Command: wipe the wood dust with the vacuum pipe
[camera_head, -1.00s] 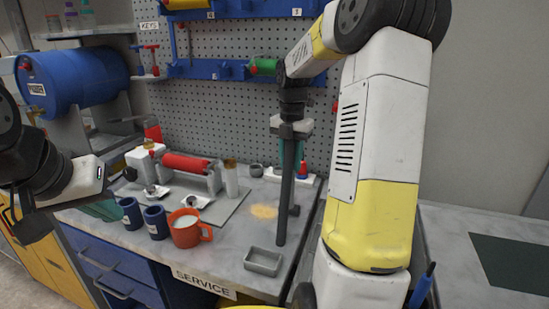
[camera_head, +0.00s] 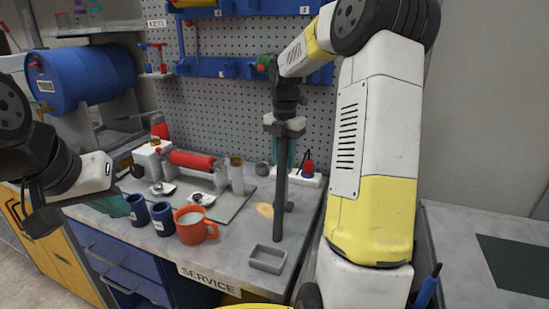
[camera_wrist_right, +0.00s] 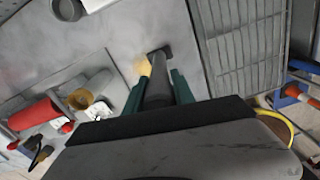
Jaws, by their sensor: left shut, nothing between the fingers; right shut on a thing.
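My right gripper (camera_head: 285,128) is shut on the dark vacuum pipe (camera_head: 281,190), which hangs nearly upright over the bench. My left gripper (camera_head: 40,215) is at the far left, away from the dust, shut and empty.
An orange mug (camera_head: 193,226), two blue mugs (camera_head: 162,219) and a grey tray (camera_head: 267,259) stand near the bench front. A red roller machine (camera_head: 190,160) and small dishes are behind them. A pegboard (camera_head: 225,105) closes the back.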

